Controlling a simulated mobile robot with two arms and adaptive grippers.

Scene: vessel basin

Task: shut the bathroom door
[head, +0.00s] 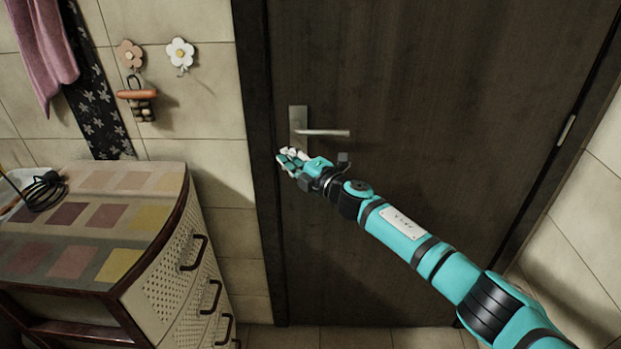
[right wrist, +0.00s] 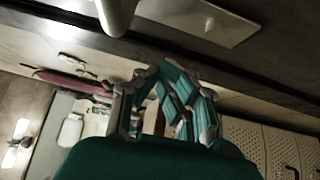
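The bathroom door (head: 420,110) is a dark brown panel in the head view. It appears to stand in its dark frame; I cannot tell whether it is latched. Its silver lever handle (head: 322,132) sits on a plate near the left edge. The handle also shows at the top of the right wrist view (right wrist: 118,14). My right gripper (head: 287,157) is just below and left of the handle, by the door's left edge. Its fingers (right wrist: 160,85) look shut, with nothing held. Contact with the door cannot be judged. My left gripper is not in view.
A cabinet (head: 165,275) with handled drawers and a patterned top stands left of the door. A dark cable (head: 42,190) lies on it. Flower hooks (head: 180,54) and a pink towel (head: 48,45) hang on the tiled wall. The floor before the door looks clear.

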